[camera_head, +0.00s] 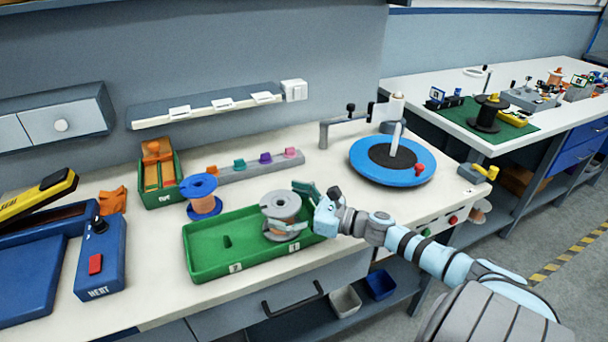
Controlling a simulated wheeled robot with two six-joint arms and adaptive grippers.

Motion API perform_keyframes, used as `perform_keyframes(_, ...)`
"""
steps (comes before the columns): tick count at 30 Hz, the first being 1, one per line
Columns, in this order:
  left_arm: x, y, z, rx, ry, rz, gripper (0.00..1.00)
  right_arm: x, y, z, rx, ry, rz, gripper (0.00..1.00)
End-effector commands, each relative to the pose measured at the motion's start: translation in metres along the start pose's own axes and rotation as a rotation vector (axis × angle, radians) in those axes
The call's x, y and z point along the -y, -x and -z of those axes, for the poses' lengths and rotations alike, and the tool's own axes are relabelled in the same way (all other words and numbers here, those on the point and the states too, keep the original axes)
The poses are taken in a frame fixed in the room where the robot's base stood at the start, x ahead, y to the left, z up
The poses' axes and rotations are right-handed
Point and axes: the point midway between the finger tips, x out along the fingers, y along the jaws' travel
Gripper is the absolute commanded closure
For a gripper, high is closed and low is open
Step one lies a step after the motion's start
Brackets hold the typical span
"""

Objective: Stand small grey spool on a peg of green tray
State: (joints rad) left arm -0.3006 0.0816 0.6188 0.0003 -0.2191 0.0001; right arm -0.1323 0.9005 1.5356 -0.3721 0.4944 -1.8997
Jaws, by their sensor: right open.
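A short dark green peg (227,241) stands bare in the tray's left part. My right gripper (290,208) reaches in from the right and is open. One finger is behind the spool and the other in front of it; contact is unclear. My left gripper is out of view.
A blue spool (202,196) stands behind the tray's left end. A blue turntable disc (370,174) with a white post is to the right. A blue box with a red button (96,264) stands at left. A small green bin (160,177) stands at the back.

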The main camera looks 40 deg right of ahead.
Motion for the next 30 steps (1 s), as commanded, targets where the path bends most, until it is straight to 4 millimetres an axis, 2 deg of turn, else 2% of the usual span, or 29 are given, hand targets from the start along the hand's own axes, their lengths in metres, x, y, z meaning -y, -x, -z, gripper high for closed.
perform_keyframes(9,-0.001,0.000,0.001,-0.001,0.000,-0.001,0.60,-0.003,0.066,0.003,-0.017,-0.001,-0.011,0.00)
perform_keyframes(15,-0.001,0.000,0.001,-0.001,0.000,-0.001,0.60,-0.003,0.099,0.002,-0.011,-0.003,-0.012,0.00)
perform_keyframes(20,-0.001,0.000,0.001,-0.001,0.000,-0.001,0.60,-0.001,0.108,0.000,-0.003,-0.002,-0.002,0.00)
perform_keyframes(30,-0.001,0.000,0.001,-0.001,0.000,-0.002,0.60,0.000,0.108,0.000,-0.001,-0.001,0.001,0.00)
